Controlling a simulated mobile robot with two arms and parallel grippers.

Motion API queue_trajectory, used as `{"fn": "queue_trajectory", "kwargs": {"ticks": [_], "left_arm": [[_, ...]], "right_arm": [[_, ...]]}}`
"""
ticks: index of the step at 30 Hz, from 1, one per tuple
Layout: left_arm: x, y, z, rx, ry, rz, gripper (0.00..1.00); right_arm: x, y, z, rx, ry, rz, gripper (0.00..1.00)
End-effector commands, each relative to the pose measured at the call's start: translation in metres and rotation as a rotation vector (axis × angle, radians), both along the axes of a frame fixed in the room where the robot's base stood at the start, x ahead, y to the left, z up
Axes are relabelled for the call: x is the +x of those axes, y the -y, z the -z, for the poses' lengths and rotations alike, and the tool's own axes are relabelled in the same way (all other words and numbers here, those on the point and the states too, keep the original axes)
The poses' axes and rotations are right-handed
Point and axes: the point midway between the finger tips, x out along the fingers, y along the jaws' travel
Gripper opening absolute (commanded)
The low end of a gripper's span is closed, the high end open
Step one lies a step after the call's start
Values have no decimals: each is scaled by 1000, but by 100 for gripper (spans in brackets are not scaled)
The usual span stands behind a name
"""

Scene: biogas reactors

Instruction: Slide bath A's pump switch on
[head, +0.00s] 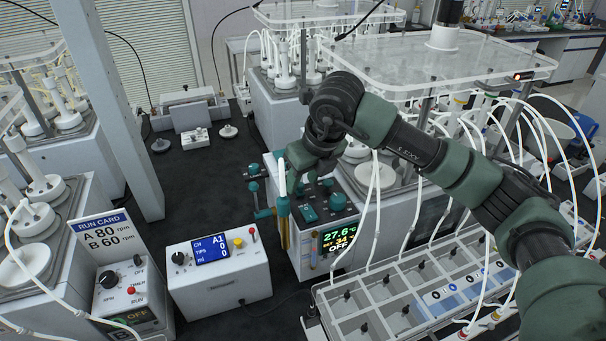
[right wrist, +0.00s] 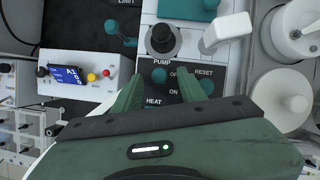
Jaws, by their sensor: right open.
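My right gripper (head: 304,178) hangs over the top panel of a bath control unit (head: 310,245), whose display reads 27.6 °C, SET 34 and OFF. In the right wrist view its jaws (right wrist: 158,86) are open and empty. The teal pump switch (right wrist: 160,75) shows between and just beyond the fingertips, beside the OFF mark, with ON below. I cannot tell whether a finger touches it. No letter naming the bath is readable. My left gripper is not in view.
A teal RESET knob (right wrist: 207,86) lies just right of the right finger. A black dial (right wrist: 161,40) and white spout-like part (right wrist: 228,32) stand beyond. A white box with a blue screen (head: 220,272) stands left. A compartment tray (head: 375,312) and tubes crowd the right.

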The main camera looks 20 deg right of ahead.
Motion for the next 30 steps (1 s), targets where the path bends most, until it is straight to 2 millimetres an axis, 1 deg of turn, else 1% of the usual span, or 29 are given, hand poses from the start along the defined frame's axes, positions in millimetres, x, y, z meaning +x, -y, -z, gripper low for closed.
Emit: {"fn": "queue_trajectory", "kwargs": {"ticks": [8, 9, 11, 12, 13, 30], "left_arm": [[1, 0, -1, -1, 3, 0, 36], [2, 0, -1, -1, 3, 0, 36], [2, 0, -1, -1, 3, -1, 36], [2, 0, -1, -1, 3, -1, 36], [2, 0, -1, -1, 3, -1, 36], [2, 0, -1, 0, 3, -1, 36]], "right_arm": [[1, -1, 3, 0, 1, 0, 41], [1, -1, 3, 0, 1, 0, 36], [1, -1, 3, 0, 1, 0, 19], [1, 0, 3, 0, 1, 0, 8], [1, 0, 3, 0, 1, 0, 0], [1, 0, 3, 0, 1, 0, 0]]}}
